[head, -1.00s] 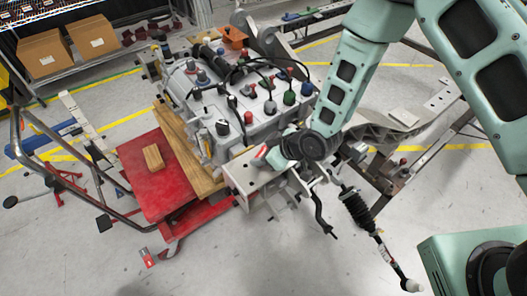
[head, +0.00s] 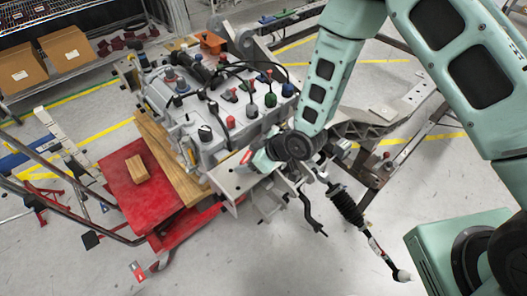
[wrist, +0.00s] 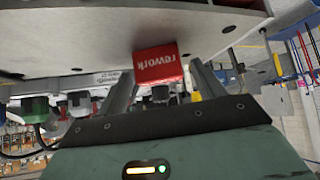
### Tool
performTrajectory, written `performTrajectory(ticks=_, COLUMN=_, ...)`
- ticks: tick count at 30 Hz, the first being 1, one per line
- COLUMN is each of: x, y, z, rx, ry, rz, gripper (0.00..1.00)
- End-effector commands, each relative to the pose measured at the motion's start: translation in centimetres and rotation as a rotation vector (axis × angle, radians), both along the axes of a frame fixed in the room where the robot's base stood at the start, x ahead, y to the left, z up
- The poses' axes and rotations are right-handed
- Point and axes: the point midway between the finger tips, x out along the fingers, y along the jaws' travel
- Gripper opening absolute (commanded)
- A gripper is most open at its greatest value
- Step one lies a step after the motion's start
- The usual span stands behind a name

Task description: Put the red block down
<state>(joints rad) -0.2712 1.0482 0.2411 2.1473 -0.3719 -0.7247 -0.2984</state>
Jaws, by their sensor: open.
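The red block (head: 245,156) is a small red piece on the pale metal plate (head: 228,178) at the front of the chassis fixture. In the wrist view the red block (wrist: 158,63) shows its "rework" lettering upside down and lies against the plate (wrist: 60,45), which fills the top of that picture. My gripper (head: 253,160) is right at the block in the head view. In the wrist view my gripper (wrist: 162,85) is open, with one finger on each side of the block and a visible gap. The fingertips' far ends are partly hidden by the plate and block.
A grey housing (head: 205,125) with several coloured caps and black cables stands just behind the plate. A red cart (head: 130,205) with a wooden block (head: 137,169) is at the left. A black ribbed shaft (head: 345,206) hangs at the right. The floor in front is clear.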

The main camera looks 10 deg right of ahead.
Motion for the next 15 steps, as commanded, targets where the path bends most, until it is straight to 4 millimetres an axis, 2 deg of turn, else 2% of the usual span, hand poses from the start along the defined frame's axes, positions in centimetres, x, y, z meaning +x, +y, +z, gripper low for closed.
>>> performTrajectory(ticks=15, x=-3.6, y=-5.6, z=6.5, rx=-0.001, ry=-0.001, rz=-0.003, gripper=0.68)
